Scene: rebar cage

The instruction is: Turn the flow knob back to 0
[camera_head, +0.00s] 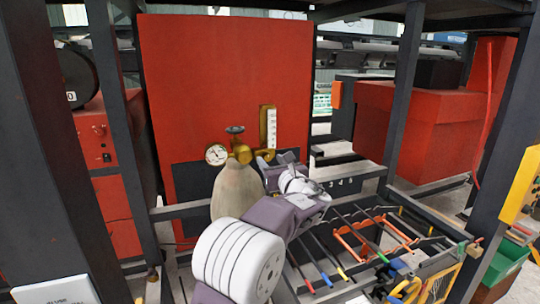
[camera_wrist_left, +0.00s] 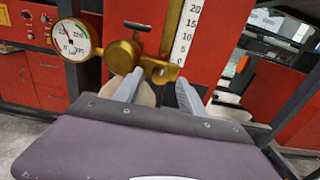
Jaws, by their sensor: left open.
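A grey-beige gas cylinder (camera_head: 238,188) stands upright with a brass regulator (camera_head: 241,153) on top. A round pressure gauge (camera_head: 216,154) sits at its left; it also shows in the left wrist view (camera_wrist_left: 72,38). A white flow scale (camera_head: 269,128) rises at the right; its numbers run up to 20 in the left wrist view (camera_wrist_left: 186,32). A brass piece that looks like the flow knob (camera_wrist_left: 160,70) is under the scale. My left gripper (camera_wrist_left: 158,90) is open, its fingers either side of this piece's lower part; contact cannot be told. The flow reading is unclear. My right gripper is not in view.
A red panel (camera_head: 225,70) stands right behind the cylinder. A dark metal frame post (camera_head: 404,90) stands to the right. A rack (camera_head: 335,262) with several coloured-tipped rods is at the lower right. A dark hand wheel (camera_head: 235,129) tops the cylinder.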

